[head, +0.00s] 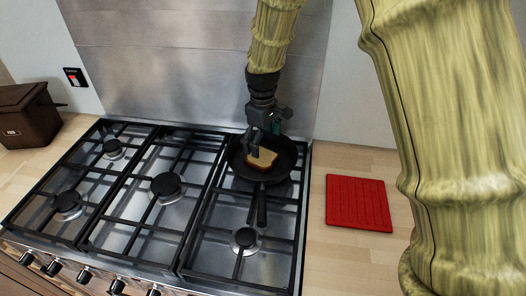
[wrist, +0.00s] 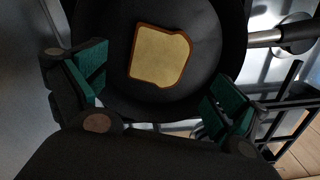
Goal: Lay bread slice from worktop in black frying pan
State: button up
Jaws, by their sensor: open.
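The bread slice (head: 262,158) lies inside the black frying pan (head: 287,155), which stands on the back right burner of the cooker with its handle toward the front. In the wrist view the bread slice (wrist: 160,56) lies flat on the floor of the frying pan (wrist: 213,30), clear of both fingers. My gripper (head: 264,140) is over the pan, close to the slice. In the wrist view my gripper (wrist: 158,98) has its green-padded fingers wide apart with nothing between them.
The gas cooker (head: 165,187) has several burners under black grates. A red mat (head: 359,203) lies on the worktop (head: 325,250) to the right. A brown box (head: 29,115) stands at the far left. A steel splashback (head: 180,60) rises behind the cooker.

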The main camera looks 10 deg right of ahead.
aim_at(262, 157)
notch_tip(262, 157, up, 6)
jog(key=b, duration=0.1)
jog(key=shift+r+b, duration=0.15)
jog(key=shift+b, duration=0.15)
dwell(0.3)
